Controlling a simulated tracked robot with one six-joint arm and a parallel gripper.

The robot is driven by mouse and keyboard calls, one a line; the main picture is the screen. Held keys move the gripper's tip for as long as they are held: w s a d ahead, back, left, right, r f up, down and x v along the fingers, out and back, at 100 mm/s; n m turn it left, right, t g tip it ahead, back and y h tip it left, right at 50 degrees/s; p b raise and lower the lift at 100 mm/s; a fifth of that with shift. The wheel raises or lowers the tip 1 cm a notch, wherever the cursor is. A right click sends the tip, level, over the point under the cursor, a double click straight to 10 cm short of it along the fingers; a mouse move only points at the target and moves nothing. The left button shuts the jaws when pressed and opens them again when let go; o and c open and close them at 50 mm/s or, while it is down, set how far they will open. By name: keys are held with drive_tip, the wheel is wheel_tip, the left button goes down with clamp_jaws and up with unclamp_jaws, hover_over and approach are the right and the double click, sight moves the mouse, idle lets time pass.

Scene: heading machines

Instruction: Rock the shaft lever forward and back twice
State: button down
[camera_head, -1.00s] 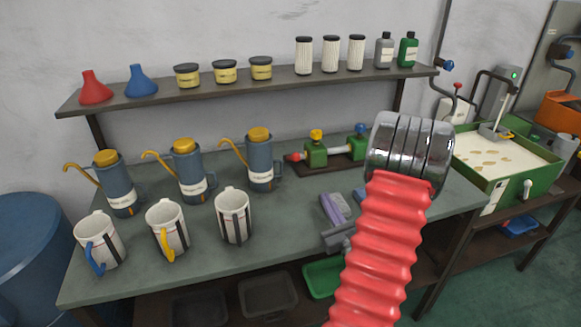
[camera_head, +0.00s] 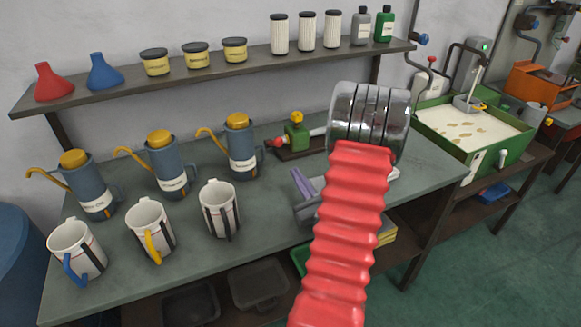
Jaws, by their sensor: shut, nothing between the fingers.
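I cannot tell for certain which part is the shaft lever. At the right, a grey crank arm with a blue knob (camera_head: 421,39) and a short lever with a red knob (camera_head: 432,60) stand behind a green machine tray (camera_head: 491,150). Another bent grey arm with a blue knob (camera_head: 562,22) is at the far upper right. My red ribbed arm with chrome rings rises through the middle of the view, in front of the bench. My gripper's fingers do not show. No contact with a lever is visible.
A shelf (camera_head: 200,78) above carries funnels, jars and bottles. An orange machine (camera_head: 541,85) stands farther right. Green floor (camera_head: 450,260) is open at lower right.

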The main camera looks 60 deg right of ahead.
drive_tip(key=x, duration=0.9)
drive_tip(key=shift+w+d, duration=0.15)
